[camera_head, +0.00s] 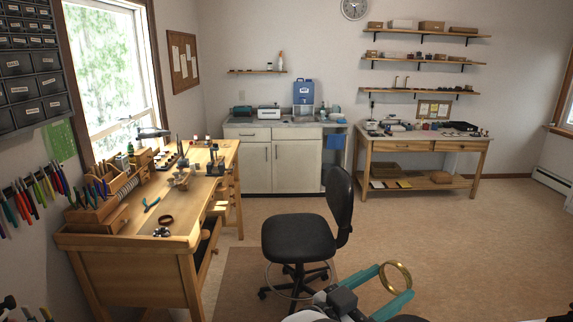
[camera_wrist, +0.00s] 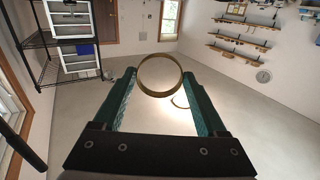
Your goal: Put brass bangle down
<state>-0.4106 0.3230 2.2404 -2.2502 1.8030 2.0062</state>
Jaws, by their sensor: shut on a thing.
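The brass bangle (camera_head: 397,276) is a gold-coloured ring held up between the teal fingers of my gripper (camera_head: 388,288) at the lower right of the head view. In the wrist view, the bangle (camera_wrist: 160,75) stands as a ring between the tips of the two teal fingers (camera_wrist: 160,84). My gripper is shut on it, in the air, apart from any surface. The wooden workbench (camera_head: 130,242) is at the left of the head view, well away from the gripper.
A black swivel chair (camera_head: 298,238) stands between my gripper and the workbench. Pliers (camera_head: 152,204) and a dark brown ring (camera_head: 165,220) lie on the bench. A second wooden table (camera_head: 425,146) stands at the back right. The floor at right is clear.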

